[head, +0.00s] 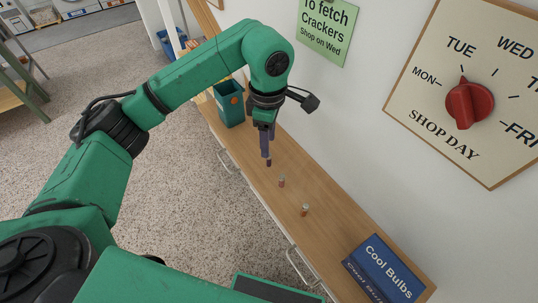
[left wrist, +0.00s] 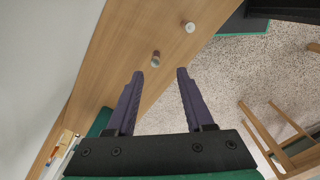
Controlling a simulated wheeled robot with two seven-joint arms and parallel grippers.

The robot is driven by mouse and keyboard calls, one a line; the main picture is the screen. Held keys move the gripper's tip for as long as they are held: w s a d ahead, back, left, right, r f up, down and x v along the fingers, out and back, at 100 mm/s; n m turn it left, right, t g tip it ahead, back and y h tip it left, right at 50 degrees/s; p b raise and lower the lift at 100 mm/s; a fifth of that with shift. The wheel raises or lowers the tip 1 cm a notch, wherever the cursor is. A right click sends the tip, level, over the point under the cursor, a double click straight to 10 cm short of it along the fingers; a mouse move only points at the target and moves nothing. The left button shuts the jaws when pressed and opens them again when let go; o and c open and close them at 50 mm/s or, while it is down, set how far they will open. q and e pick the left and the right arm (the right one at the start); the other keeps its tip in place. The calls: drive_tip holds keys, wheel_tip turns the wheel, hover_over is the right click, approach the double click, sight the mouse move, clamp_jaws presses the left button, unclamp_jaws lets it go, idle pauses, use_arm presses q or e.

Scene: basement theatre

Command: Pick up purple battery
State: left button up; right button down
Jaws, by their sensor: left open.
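My left gripper (head: 266,158) points down over the wooden shelf, its purple-grey fingers apart. In the left wrist view the left gripper (left wrist: 159,72) is open with nothing between its fingers. A small dark reddish-purple tip shows at the lower end of the fingers in the head view; I cannot tell whether it is a fingertip or a battery. A small upright battery (head: 282,182) stands just beyond, brownish with a pale top; a second battery (head: 305,210), copper with a whitish top, stands farther along. The wrist view shows two small batteries, one reddish-brown (left wrist: 155,59), one pale-topped (left wrist: 189,27). No battery looks clearly purple. My right gripper is not in view.
The narrow wooden shelf (head: 335,228) runs along the white wall. A blue "Cool Bulbs" box (head: 385,270) lies at its near end. A green bin (head: 229,103) stands behind the gripper. A shop-day dial board (head: 467,100) hangs on the wall.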

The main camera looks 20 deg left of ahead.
sight(268, 165)
use_arm(q)
drive_tip(key=f, duration=0.1)
drive_tip(key=w+f, duration=0.1)
drive_tip(key=f, duration=0.1)
drive_tip(key=shift+a+f, duration=0.1)
drive_tip(key=f+p, duration=0.1)
drive_tip(key=f, duration=0.3)
drive_tip(key=shift+s+f+p, duration=0.1)
drive_tip(key=shift+s+p, duration=0.1)
drive_tip(key=shift+p, duration=0.2)
drive_tip(key=shift+f, duration=0.3)
drive_tip(key=shift+w+f, duration=0.1)
drive_tip(key=shift+w, duration=0.05)
clamp_jaws()
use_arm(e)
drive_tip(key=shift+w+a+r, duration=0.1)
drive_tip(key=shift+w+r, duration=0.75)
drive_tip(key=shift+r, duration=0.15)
